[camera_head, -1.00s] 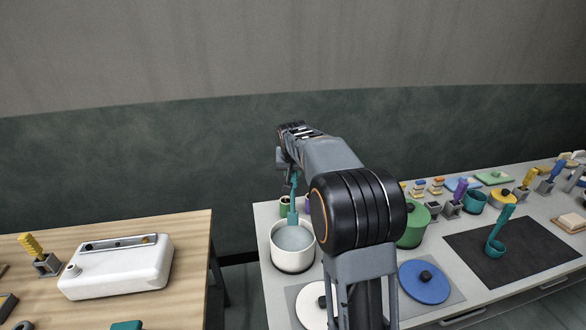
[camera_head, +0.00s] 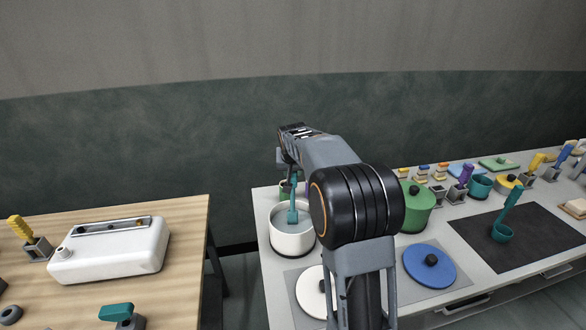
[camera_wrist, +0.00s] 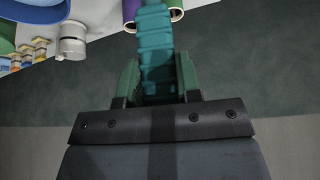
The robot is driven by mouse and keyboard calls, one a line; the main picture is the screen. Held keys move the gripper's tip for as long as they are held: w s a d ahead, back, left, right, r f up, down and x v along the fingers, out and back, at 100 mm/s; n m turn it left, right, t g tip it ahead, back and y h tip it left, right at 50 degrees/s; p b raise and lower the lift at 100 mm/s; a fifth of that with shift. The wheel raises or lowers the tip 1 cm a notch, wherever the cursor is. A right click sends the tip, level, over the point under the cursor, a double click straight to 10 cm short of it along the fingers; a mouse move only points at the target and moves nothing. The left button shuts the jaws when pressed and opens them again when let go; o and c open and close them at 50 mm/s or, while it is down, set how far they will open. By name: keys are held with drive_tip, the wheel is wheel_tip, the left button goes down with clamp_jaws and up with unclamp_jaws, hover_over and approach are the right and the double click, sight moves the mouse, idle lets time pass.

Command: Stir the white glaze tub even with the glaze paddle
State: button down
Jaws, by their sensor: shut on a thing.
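The white glaze tub (camera_head: 292,244) stands open at the left end of the grey counter, with pale grey-blue glaze showing inside. My gripper (camera_head: 289,168) is above the tub and shut on the teal glaze paddle (camera_head: 293,206). The paddle hangs down roughly upright, and its lower end is inside the tub; whether it touches the glaze is hard to tell. In the wrist view, the ribbed teal handle (camera_wrist: 157,48) sits between the two green fingers. The paddle's lower end is hidden there.
A green pot (camera_head: 417,207) stands to the right, beyond my arm. A teal ladle (camera_head: 504,226) rests on a dark mat. A wooden table (camera_head: 185,226) stands left, across a gap.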

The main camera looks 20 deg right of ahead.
sight(293, 179)
drive_tip(key=shift+f+b, duration=1.85)
drive_tip(key=shift+f, duration=0.8)
